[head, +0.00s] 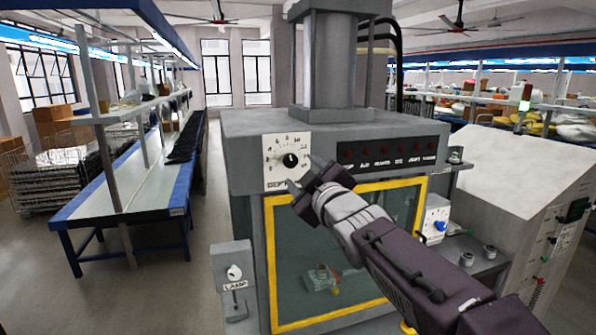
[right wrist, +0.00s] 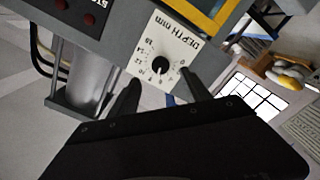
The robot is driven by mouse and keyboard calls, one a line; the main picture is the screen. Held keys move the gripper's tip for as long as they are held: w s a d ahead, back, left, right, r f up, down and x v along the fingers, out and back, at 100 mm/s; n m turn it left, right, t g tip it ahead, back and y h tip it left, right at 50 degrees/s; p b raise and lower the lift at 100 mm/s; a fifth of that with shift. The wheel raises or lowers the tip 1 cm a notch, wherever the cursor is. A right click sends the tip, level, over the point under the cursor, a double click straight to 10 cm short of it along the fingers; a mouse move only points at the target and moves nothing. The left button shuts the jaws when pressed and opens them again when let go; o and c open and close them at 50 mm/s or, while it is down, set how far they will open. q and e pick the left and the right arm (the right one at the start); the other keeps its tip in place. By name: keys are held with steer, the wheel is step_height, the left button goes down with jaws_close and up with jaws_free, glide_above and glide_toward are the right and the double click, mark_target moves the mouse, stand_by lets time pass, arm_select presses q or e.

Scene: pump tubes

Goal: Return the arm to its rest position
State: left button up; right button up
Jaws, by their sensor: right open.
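My right arm (head: 400,260) reaches in from the lower right in the head view. Its gripper (head: 302,178) is open and empty, in front of the white depth dial plate (head: 276,148) on the machine. In the right wrist view the gripper's two dark fingers (right wrist: 158,98) stand apart with the depth dial (right wrist: 161,64) between and beyond them. Whether a fingertip touches the dial plate, I cannot tell. My left gripper is not in view.
The grey machine (head: 240,150) has a yellow-framed window (head: 268,250). A lamp switch box (head: 233,272) stands at its front left. A sloped grey cabinet (head: 520,180) stands right. A blue-edged workbench (head: 120,200) is at left, with open floor (head: 200,290) between.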

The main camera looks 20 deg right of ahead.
steer(key=shift+s, duration=0.15)
steer(key=shift+f, duration=0.1)
steer(key=s+f+m+g, duration=0.3)
steer(key=f+g, duration=0.5)
steer(key=f, duration=2)
steer(key=s+f+m+g, duration=0.6)
steer(key=s+f+g, duration=0.2)
steer(key=s+f, duration=0.8)
steer(key=s, duration=0.5)
steer(key=shift+f+m+g, duration=0.2)
steer(key=shift+m+g, duration=0.1)
steer(key=shift+g, duration=0.1)
